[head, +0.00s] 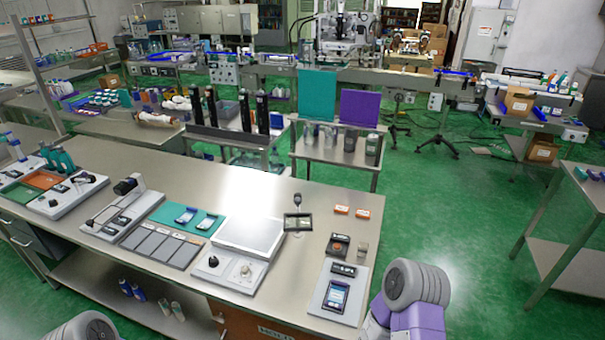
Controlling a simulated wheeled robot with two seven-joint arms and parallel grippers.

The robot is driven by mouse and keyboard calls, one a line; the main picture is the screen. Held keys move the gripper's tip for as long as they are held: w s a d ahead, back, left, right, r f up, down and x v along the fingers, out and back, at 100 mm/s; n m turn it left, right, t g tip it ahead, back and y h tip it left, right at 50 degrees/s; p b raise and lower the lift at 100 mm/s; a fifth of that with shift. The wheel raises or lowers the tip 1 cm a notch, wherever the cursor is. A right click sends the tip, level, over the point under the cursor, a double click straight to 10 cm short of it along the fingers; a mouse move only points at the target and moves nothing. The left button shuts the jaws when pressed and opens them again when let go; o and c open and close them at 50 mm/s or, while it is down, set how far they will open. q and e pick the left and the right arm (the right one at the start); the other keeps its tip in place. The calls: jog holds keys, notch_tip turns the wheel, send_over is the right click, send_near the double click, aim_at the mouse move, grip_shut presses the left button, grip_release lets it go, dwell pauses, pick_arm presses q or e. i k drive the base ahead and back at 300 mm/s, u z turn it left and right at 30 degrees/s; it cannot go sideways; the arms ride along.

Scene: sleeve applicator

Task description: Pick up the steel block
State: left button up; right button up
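I cannot pick out the steel block with certainty. A small grey-brown piece (361,249) stands on the right end of the steel bench, beside a black box (338,246) with an orange top; it is too small to identify. My grippers are not in view. Only a grey ribbed link of mine shows at the bottom left, and a grey and purple part of my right arm shows at the bottom right, beyond the bench's right edge.
The steel bench (285,195) holds a flat-plate scale (250,238), a teal mat (187,218) with two small devices, a grey panel (162,243), a white base with a screen device (336,295), a framed stand (298,222) and two orange pieces (341,210). Its back middle is clear.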

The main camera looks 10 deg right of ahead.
aim_at(362, 251)
jog(key=u, duration=2.5)
jog(key=k, duration=1.2)
jog(key=z, duration=1.9)
jog(key=i, duration=0.5)
